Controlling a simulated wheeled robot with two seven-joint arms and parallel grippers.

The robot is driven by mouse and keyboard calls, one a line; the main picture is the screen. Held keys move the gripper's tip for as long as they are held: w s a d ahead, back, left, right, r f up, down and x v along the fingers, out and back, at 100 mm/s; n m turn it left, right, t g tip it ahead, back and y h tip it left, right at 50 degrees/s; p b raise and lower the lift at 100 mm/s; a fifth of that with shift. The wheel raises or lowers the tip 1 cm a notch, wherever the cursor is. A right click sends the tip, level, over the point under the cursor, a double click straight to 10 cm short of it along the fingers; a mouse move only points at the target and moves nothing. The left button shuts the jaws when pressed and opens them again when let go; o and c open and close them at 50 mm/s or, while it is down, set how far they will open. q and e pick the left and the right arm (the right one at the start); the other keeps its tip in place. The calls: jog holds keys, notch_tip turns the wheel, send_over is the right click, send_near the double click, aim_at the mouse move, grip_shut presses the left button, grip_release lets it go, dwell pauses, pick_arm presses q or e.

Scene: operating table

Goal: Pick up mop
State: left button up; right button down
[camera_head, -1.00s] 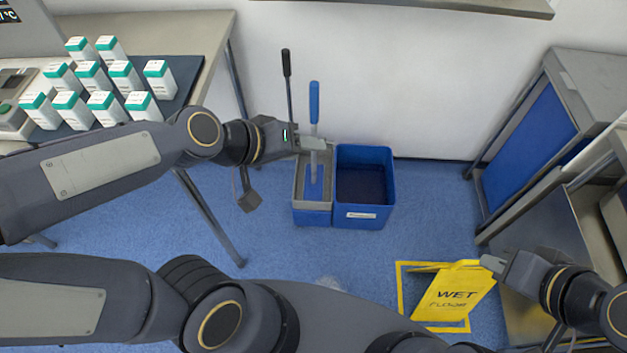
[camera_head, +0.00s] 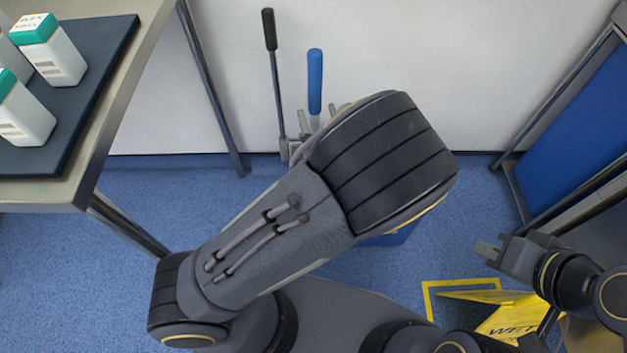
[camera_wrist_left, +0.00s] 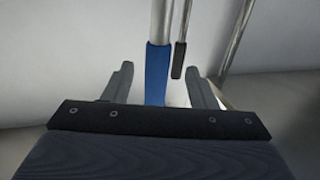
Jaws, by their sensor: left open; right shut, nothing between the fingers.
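The blue handle of the mop (camera_head: 315,80) stands upright by the wall in the head view. Its lower part and head are hidden behind my left arm. In the left wrist view the blue handle (camera_wrist_left: 157,72) shows between the open fingers, nearer the left one; I cannot tell whether it touches. My left gripper (camera_head: 322,119) is open at the handle, just below the blue grip, mostly hidden by my arm. My right gripper (camera_head: 487,251) is shut and empty at the lower right, above the yellow sign.
A black-tipped lever (camera_head: 275,85) stands just left of the mop; it also shows in the wrist view (camera_wrist_left: 178,60). The blue bucket (camera_head: 390,237) is mostly hidden by my arm. A yellow wet-floor sign (camera_head: 455,284) lies right. A table (camera_head: 115,125) with bottles stands left.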

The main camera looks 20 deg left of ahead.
aim_at(316, 110)
pick_arm(q)
jog(key=b+x, duration=0.1)
jog(key=x, duration=0.2)
jog(key=b+x, duration=0.1)
jog(key=x, duration=0.1)
jog(key=shift+w+f, duration=0.25)
jog(key=shift+w, duration=0.15)
jog(key=shift+w+a+r, duration=0.1)
jog(key=shift+w+a, duration=0.1)
jog(key=shift+w, duration=0.1)
jog(key=c, duration=1)
jog(key=shift+r, duration=0.1)
grip_shut()
